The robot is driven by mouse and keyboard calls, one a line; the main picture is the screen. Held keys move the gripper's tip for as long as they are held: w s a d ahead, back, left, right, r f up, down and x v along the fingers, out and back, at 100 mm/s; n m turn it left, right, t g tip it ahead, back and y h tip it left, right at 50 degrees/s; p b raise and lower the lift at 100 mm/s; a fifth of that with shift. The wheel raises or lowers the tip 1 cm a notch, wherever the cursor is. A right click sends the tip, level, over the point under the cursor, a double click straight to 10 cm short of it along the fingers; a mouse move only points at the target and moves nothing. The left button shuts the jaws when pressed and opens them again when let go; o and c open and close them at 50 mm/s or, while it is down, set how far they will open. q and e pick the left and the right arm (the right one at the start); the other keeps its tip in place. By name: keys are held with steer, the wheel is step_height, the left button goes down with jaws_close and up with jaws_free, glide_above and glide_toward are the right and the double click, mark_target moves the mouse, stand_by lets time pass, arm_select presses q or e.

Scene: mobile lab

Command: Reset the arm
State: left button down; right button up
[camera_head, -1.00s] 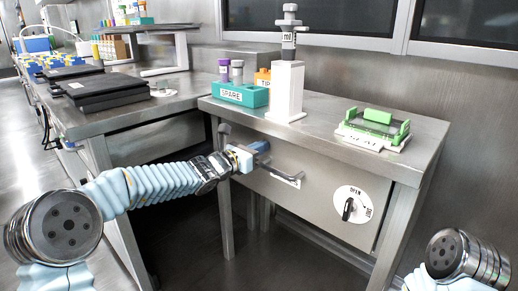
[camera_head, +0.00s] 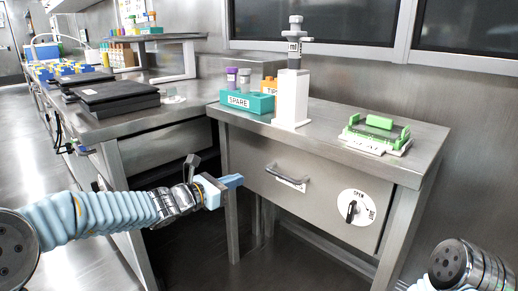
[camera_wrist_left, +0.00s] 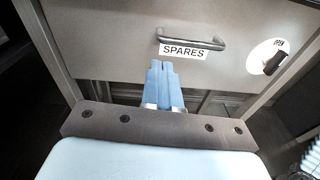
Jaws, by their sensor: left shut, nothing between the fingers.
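My left arm comes in from the left in the head view. Its left gripper (camera_head: 236,181) is shut and empty, in front of the drawer (camera_head: 318,205) and to the left of the drawer handle (camera_head: 287,176), apart from it. In the left wrist view the blue fingers (camera_wrist_left: 161,72) are together with nothing between them, below the handle (camera_wrist_left: 192,40) and the SPARES label (camera_wrist_left: 183,51). The drawer looks shut. Of my right arm only a rounded link shows at the lower right; its gripper is out of view.
On the bench (camera_head: 330,122) stand a teal SPARE rack (camera_head: 247,102), a white stand (camera_head: 291,98) with a pipette, and a green-and-white device (camera_head: 377,134). A dial marked OPEN (camera_head: 352,208) is on the drawer front. Black cases (camera_head: 115,99) lie on the left bench.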

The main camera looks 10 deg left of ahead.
arm_select(q)
steer(key=s+d+f+m+g+y+p, duration=0.15)
steer(key=s+f+m+g, duration=0.35)
steer(key=f, duration=0.8)
steer(key=s+f+m+g+y+p, duration=0.2)
steer(key=s+f+m+g+y, duration=0.3)
steer(key=f, duration=0.7)
steer(key=s+f+m+p, duration=0.1)
steer(key=s+f+m, duration=0.3)
steer(key=s, duration=0.3)
steer(key=s+f+m+g+p, duration=0.1)
steer(key=s+f+m+p, duration=0.1)
steer(key=s+f+m, duration=0.2)
steer(key=s+f+m+g+p, duration=0.1)
steer(key=s+f+m, duration=0.4)
steer(key=s, duration=0.5)
steer(key=m+p, duration=0.1)
steer(key=m, duration=0.1)
steer(key=shift+s+m, duration=0.3)
steer(key=shift+s, duration=0.1)
